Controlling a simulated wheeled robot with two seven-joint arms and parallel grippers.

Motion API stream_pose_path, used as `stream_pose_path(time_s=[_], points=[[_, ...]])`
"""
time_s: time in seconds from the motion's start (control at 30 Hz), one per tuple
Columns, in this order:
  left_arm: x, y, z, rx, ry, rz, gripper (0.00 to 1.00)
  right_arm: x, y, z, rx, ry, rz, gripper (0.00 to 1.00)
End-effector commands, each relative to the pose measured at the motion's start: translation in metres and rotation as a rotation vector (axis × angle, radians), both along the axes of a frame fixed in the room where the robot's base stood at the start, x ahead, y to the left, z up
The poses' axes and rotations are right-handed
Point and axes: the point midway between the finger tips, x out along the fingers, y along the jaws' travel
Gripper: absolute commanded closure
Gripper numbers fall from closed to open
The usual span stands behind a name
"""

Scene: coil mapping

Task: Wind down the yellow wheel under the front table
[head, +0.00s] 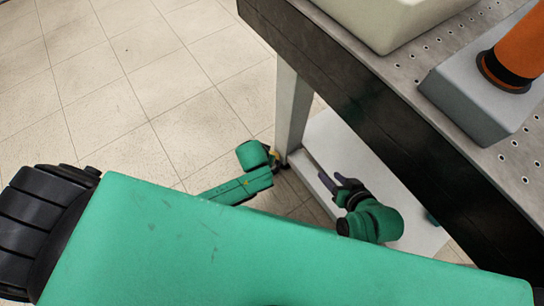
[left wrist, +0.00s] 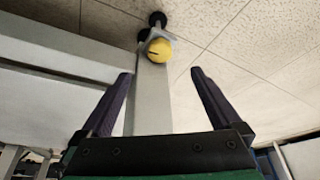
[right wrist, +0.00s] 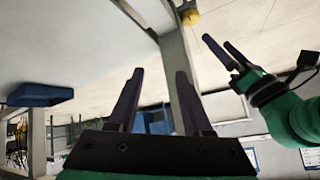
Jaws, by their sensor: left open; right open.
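The yellow wheel (left wrist: 159,48) sits at the foot of a grey table leg (left wrist: 152,92), by black caster parts. In the left wrist view it lies beyond and between the fingertips of my left gripper (left wrist: 161,76), which is open and empty. The right wrist view shows the wheel (right wrist: 190,18) at the top, with my left gripper (right wrist: 217,42) pointing toward it across a gap. In the head view only a bit of yellow (head: 273,156) shows by the leg. My right gripper (head: 328,182) is open and empty, right of the leg; its fingers show in its wrist view (right wrist: 160,74).
The dark-sided perforated table (head: 400,70) hangs over the right side, carrying a pale bin (head: 390,22) and a grey block (head: 470,100). A white lower shelf (head: 405,235) lies beneath, near my right gripper. Tiled floor (head: 130,90) to the left is clear.

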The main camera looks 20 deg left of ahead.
Motion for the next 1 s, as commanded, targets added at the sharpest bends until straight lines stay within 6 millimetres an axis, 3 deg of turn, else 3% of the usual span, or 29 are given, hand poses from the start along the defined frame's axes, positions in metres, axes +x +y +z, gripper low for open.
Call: stream_pose_path(time_s=[0.03, 0.27, 0.4, 0.53, 0.67, 0.93, 1.0], points=[[0.004, -0.001, -0.011, -0.001, -0.002, 0.001, 0.02, -0.001, 0.007, -0.011, 0.028, -0.033, -0.001, 0.50], [0.017, -0.003, -0.042, -0.004, -0.002, 0.003, 0.02, -0.003, 0.036, -0.022, 0.190, -0.223, -0.041, 0.50], [0.032, -0.005, -0.083, -0.003, -0.002, 0.003, 0.02, -0.001, 0.038, -0.053, 0.225, -0.271, -0.064, 0.50], [0.042, -0.007, -0.107, -0.003, -0.002, 0.003, 0.02, -0.001, 0.039, -0.073, 0.243, -0.297, -0.082, 0.50], [0.048, -0.007, -0.117, -0.004, -0.001, 0.004, 0.02, -0.001, 0.039, -0.080, 0.254, -0.313, -0.093, 0.50], [0.049, -0.007, -0.117, -0.005, 0.000, 0.004, 0.02, -0.001, 0.038, -0.079, 0.256, -0.317, -0.096, 0.50], [0.049, -0.007, -0.117, -0.005, 0.000, 0.004, 0.29, -0.001, 0.038, -0.079, 0.256, -0.317, -0.096, 0.50]])
